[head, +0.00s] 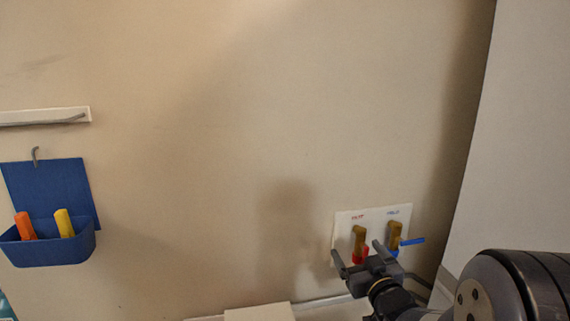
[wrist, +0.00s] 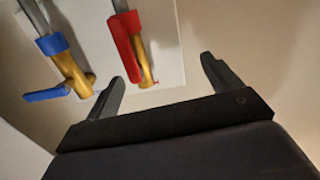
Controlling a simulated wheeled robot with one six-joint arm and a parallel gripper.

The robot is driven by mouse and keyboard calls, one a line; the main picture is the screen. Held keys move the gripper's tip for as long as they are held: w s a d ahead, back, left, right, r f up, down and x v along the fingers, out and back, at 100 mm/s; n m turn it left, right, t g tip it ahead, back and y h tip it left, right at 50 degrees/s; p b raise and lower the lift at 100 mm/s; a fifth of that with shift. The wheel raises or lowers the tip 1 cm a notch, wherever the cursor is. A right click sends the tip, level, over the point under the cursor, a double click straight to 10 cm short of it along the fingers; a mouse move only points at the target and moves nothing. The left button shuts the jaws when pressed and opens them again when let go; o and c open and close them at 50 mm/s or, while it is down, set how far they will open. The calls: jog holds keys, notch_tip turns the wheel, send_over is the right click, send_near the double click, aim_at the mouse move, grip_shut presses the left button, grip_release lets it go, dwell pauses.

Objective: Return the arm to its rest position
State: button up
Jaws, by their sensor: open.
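My gripper (head: 357,257) is at the lower right of the head view, in front of the white valve plate. Its two fingers are spread and empty; in the wrist view the gripper (wrist: 165,75) shows a clear gap between the fingertips. The red-handled brass valve (head: 359,238) is close by the fingers, and the blue-handled brass valve (head: 396,233) is to its right. In the wrist view the red valve (wrist: 125,40) lies near one fingertip and the blue valve (wrist: 62,65) lies farther left. I cannot tell whether a finger touches the red valve.
The white plate (head: 346,222) is fixed to the beige wall. A blue bin (head: 60,252) with an orange and a yellow item hangs at the left, under a white rail (head: 45,116). A pale panel (head: 520,130) stands at the right. The middle wall is bare.

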jog(key=shift+r+m+p, duration=0.3)
jog(key=shift+m+p, duration=0.2)
jog(key=shift+p, duration=0.15)
jog(key=shift+s+d+f+b, duration=0.15)
jog(key=shift+s+b, duration=0.1)
jog(key=shift+s, duration=0.35)
jog(key=shift+s+d+f+b, duration=0.1)
jog(key=shift+s+b, duration=0.15)
jog(key=shift+s, duration=0.3)
